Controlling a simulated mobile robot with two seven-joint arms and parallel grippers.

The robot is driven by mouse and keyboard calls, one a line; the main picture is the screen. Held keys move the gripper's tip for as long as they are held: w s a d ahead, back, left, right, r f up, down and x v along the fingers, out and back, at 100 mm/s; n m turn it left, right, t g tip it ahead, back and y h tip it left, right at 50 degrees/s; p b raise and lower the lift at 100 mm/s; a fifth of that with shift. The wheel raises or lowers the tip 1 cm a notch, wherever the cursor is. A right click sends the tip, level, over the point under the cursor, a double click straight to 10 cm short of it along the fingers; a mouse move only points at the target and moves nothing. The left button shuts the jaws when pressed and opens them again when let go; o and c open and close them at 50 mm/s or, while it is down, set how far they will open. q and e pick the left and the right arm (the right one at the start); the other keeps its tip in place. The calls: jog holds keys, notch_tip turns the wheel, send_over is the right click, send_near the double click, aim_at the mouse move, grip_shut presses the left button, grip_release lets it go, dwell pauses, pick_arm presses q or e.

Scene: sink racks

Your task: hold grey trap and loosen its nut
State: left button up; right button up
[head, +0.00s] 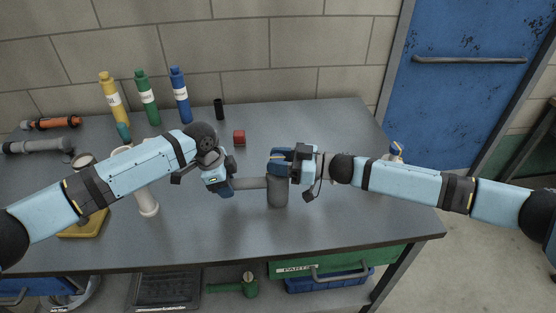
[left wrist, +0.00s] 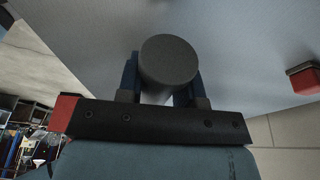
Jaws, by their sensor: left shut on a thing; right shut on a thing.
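The grey trap (head: 277,193) is above the middle of the table, with an upright cylindrical body and a side pipe running left. My left gripper (head: 226,186) is shut on the left part of that side pipe. In the left wrist view the round grey pipe end (left wrist: 169,60) sits between the blue fingers of my left gripper (left wrist: 160,88). My right gripper (head: 279,162) comes in from the right with its blue fingers shut at the top of the trap's body. The fingers hide the nut there.
Yellow (head: 113,101), green (head: 147,98) and blue (head: 180,96) bottles stand at the back left. A small red block (head: 239,137) and a black cylinder (head: 219,109) lie behind the trap. A white pipe part (head: 147,201) stands near my left arm. The table's front middle is clear.

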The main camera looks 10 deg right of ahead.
jog(key=m+t+h, duration=0.2)
jog(key=t, duration=0.1)
jog(key=m+t+h, duration=0.1)
jog(key=m+t, duration=0.1)
jog(key=m+t+h, duration=0.2)
jog(key=t, duration=0.1)
jog(key=shift+s+a+m+t+h, duration=0.15)
jog(key=shift+a+m+t+h, duration=0.1)
jog(key=shift+m+t+h, duration=0.05)
jog(key=m+t+h, duration=0.3)
jog(key=m+h, duration=0.1)
jog(key=h, duration=0.1)
jog(key=shift+d+r+h, duration=0.1)
jog(key=shift+h, duration=0.2)
jog(key=shift+d+m+t+h, duration=0.15)
jog(key=shift+m+t+h, duration=0.15)
jog(key=shift+m+h, duration=0.15)
jog(key=o, duration=0.9)
jog(key=shift+o, duration=0.2)
jog(key=v, duration=1.1)
jog(key=shift+s, duration=0.35)
